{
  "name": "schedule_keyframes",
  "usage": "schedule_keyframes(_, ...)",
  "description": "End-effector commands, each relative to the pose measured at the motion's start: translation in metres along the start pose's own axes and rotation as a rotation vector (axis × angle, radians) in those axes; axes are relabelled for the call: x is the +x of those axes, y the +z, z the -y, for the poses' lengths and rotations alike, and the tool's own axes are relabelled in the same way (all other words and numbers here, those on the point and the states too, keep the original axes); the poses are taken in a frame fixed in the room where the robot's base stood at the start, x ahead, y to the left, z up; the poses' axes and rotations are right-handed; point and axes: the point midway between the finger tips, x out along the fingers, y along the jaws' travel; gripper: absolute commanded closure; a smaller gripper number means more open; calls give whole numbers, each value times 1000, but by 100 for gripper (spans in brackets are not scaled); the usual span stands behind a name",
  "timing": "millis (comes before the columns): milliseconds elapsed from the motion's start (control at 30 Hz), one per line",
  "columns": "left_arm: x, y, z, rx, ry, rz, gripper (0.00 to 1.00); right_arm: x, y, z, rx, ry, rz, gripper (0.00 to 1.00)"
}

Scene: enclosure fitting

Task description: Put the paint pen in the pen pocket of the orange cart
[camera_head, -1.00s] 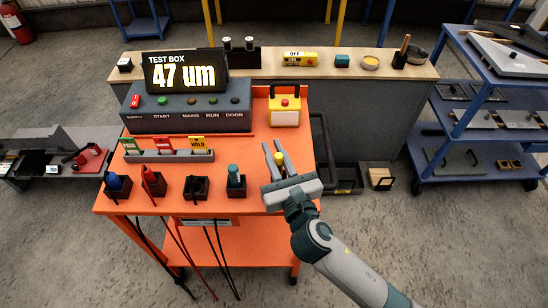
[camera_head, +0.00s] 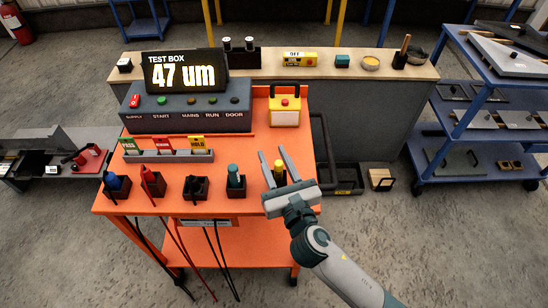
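The paint pen appears to be the upright yellow-topped piece (camera_head: 278,165) near the right front of the orange cart (camera_head: 225,150). It stands between the spread fingers of my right gripper (camera_head: 273,156), with a visible gap to the fingers. A dark part (camera_head: 280,178) shows just below the yellow top; the gripper body hides what lies lower, so I cannot tell how the pen sits in the pen pocket. My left gripper is out of view.
A row of dark holders along the cart front carries a blue piece (camera_head: 115,182), a red piece (camera_head: 150,176) and a teal piece (camera_head: 234,174). Behind are a tag rack (camera_head: 170,156), the test box (camera_head: 185,115) and a yellow-white button box (camera_head: 285,112).

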Motion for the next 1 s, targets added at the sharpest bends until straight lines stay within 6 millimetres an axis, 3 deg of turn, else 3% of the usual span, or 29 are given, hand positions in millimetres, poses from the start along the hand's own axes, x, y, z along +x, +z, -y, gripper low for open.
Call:
schedule_keyframes(200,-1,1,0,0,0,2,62,-1,2,0,-1,0,0,66)
schedule_keyframes(367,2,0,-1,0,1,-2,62,-16,1,0,1,1,-1,66)
schedule_keyframes(800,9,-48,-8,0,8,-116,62,-90,0,0,1,1,-1,66)
schedule_keyframes(1000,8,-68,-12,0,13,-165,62,-113,1,0,1,0,0,66)
